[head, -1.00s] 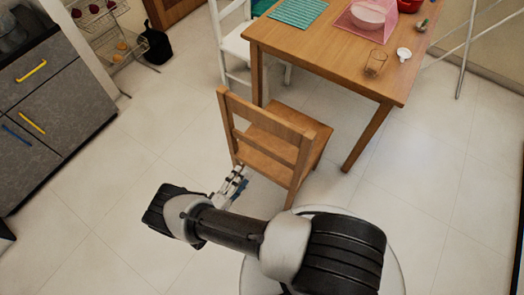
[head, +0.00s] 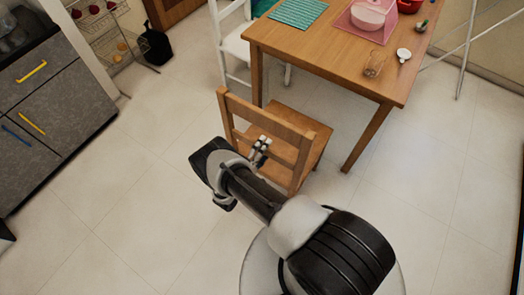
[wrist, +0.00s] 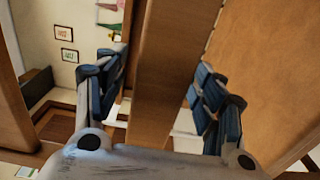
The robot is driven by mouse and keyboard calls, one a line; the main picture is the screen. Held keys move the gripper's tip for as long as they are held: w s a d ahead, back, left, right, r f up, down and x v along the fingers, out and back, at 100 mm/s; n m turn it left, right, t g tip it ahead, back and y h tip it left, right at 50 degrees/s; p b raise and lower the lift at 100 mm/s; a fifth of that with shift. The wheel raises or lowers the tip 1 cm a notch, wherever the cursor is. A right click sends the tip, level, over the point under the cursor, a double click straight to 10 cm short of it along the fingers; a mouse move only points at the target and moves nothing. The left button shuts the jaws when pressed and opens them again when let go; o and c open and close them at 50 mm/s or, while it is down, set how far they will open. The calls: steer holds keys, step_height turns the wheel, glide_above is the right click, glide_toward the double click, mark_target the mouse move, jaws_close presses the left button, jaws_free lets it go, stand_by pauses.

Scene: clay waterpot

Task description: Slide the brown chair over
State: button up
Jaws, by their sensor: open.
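The brown wooden chair (head: 265,113) stands at the near side of the table, its slatted back toward me. My gripper (head: 261,148) is at the chair's back, near the lower slat, with its jaws open. In the wrist view a brown wooden bar of the chair (wrist: 158,75) runs between the spread blue-padded fingers of my gripper (wrist: 157,88). No clear contact with the fingers shows. My arm hides part of the chair's lower back and legs in the head view.
A wooden table (head: 330,60) with a glass (head: 374,66), a pink bowl (head: 367,14) and mats stands just beyond the chair. A white chair (head: 235,45) is behind to the left. A grey cabinet (head: 55,110) lines the left. The floor between is clear.

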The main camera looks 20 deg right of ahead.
steer(key=shift+w, duration=0.1)
jaws_close()
stand_by(0.8)
stand_by(0.4)
